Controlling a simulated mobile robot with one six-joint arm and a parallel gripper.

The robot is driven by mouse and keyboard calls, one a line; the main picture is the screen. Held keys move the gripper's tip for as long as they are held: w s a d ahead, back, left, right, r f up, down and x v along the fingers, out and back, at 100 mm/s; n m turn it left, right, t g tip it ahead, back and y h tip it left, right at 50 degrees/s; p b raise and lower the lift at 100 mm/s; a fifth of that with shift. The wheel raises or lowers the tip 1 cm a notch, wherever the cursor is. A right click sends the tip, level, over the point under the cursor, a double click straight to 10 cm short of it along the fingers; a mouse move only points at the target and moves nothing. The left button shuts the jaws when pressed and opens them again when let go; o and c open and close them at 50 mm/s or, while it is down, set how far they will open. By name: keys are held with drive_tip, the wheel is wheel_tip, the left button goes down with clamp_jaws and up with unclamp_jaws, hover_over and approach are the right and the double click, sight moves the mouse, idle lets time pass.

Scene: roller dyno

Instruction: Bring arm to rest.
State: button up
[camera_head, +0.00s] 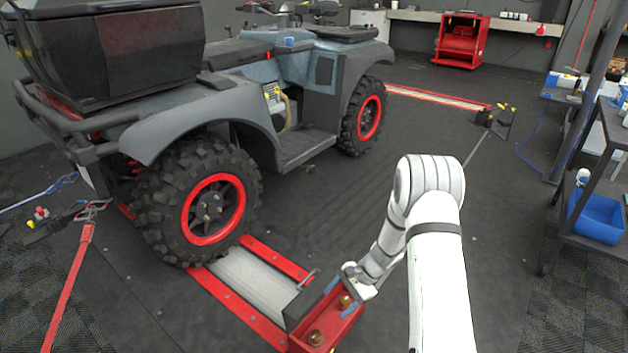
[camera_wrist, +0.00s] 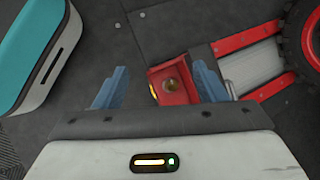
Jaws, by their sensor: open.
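My arm (camera_head: 432,230) is white and reaches forward and down at the right of centre in the head view. My gripper (camera_wrist: 160,88) shows in the wrist view with two blue fingers spread apart and nothing between them. In the head view, the wrist end is low over a red box (camera_head: 335,325) with round brass-coloured parts, beside the dyno rollers. The same red box (camera_wrist: 175,84) shows beyond the fingers in the wrist view. I cannot tell whether the gripper touches it. The fingers are mostly hidden in the head view.
A grey-blue quad bike (camera_head: 285,100) stands on the red-framed roller (camera_head: 245,275), left of my arm. A strap (camera_head: 68,285) runs at the left. A shelf cart with a blue bin (camera_head: 597,218) stands right. A red cabinet (camera_head: 461,42) is at the back. Floor around my arm is fairly clear.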

drive_tip(key=s+d+r+n+h+p, duration=0.1)
drive_tip(key=s+r+n+p, duration=0.15)
drive_tip(key=r, duration=0.85)
drive_tip(key=s+d+r+n+t+h+p, duration=0.15)
drive_tip(key=s+r+p, duration=0.25)
drive_tip(key=r, duration=0.7)
drive_tip(key=s+r+n+h+p, duration=0.1)
drive_tip(key=s+r+n+p, duration=0.15)
drive_tip(key=r, duration=0.85)
drive_tip(key=s+d+r+n+t+h+p, duration=0.1)
drive_tip(key=s+d+r+n+h+p, duration=0.1)
drive_tip(key=s+r+p, duration=0.2)
drive_tip(key=s+d+r+n+t+h+p, duration=0.1)
drive_tip(key=s+r+p, duration=0.4)
drive_tip(key=s+r, duration=0.5)
wheel_tip(320, 180, up, 5)
drive_tip(key=shift+s+d+f+n+t+h, duration=0.15)
drive_tip(key=shift+s+d+n+t+h, duration=0.3)
drive_tip(key=shift+d, duration=0.6)
drive_tip(key=shift+w, duration=0.15)
drive_tip(key=shift+a, duration=0.1)
drive_tip(key=shift+c, duration=0.4)
